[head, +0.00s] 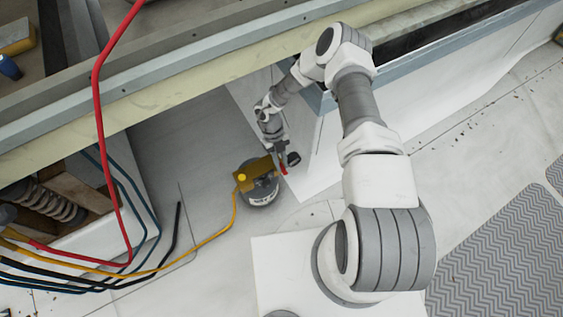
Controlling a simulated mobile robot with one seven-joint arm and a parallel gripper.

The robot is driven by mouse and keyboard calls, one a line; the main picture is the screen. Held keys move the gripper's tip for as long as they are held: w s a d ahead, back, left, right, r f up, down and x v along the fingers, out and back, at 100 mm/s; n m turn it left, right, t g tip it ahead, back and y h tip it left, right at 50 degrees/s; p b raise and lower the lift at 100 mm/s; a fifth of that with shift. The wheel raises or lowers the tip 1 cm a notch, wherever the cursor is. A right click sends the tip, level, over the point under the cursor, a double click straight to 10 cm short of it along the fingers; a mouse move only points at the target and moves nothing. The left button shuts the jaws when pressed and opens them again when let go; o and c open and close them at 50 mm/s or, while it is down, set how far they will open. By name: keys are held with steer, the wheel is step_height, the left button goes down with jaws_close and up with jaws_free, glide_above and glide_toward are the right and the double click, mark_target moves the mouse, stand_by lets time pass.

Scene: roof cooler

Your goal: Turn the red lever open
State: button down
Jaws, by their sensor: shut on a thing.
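The red lever (283,168) shows as a small red piece at the right side of a yellow-and-grey fitting (258,183) low in the middle of the head view. My gripper (282,158) is at the end of my arm, right at the lever. It is shut on the red lever, though its fingers are small and dark here and partly cover the lever. The lever's exact angle is hard to tell. A yellow knob (241,177) sits on the fitting's left side.
A yellow hose (218,233) runs from the fitting to the left. A red hose (98,110) and several dark cables lie at the left near a coil spring (55,203). A long beam (165,90) crosses above. The pale floor (475,150) at right is mostly clear.

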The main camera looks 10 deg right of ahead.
steer(key=shift+a, duration=0.2)
steer(key=c, duration=0.8)
jaws_free()
steer(key=shift+o, duration=0.2)
